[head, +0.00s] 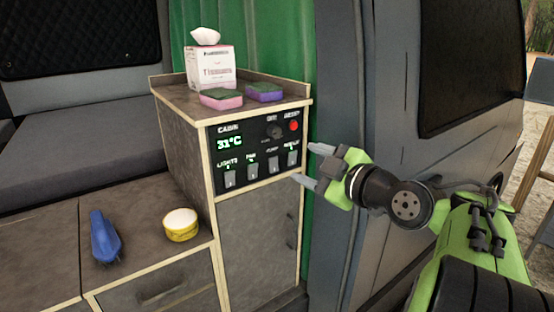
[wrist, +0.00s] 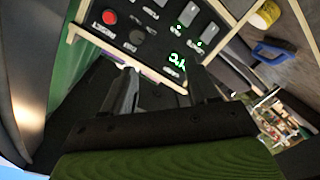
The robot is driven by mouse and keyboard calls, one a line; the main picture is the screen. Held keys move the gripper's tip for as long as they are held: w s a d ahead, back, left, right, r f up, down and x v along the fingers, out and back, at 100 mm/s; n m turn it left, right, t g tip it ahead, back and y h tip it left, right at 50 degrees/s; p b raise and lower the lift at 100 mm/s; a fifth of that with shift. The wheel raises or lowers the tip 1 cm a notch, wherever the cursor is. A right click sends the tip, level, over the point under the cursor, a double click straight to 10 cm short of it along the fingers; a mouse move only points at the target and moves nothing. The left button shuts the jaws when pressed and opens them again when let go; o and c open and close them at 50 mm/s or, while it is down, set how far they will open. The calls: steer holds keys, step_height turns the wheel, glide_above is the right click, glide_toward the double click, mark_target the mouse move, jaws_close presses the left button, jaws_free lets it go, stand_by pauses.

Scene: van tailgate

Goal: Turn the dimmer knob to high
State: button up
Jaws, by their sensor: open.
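The dimmer knob (head: 274,131) is a dark round knob on the black control panel (head: 234,183), left of the red button (head: 293,126). In the wrist view the knob (wrist: 137,37) is dark and hard to make out, so its setting cannot be read. My gripper (head: 303,164) is open and empty, to the right of the panel and apart from the knob in the head view. In the wrist view its two fingers (wrist: 165,85) point at the panel's edge.
Several switches line the panel's lower row, and a display (head: 229,142) reads 31°C. A tissue box (head: 210,68) and two sponges (head: 221,99) stand on the cabinet top. A yellow tub (head: 181,225) and a blue brush (head: 104,237) lie on the lower counter. The van's side wall (head: 345,120) is close behind my gripper.

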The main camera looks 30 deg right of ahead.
mark_target(277, 132)
steer(key=s+d+n+t, duration=0.1)
steer(key=d, duration=0.3)
steer(key=w+a+p, duration=0.1)
steer(key=w, duration=0.4)
steer(key=w+a+p, duration=0.1)
steer(key=w, duration=0.4)
steer(key=w+r+p, duration=0.1)
steer(key=w, duration=0.4)
steer(key=shift+w+a, duration=0.25)
steer(key=shift+a, duration=0.15)
steer(key=shift+c, duration=0.4)
steer(key=c, duration=1)
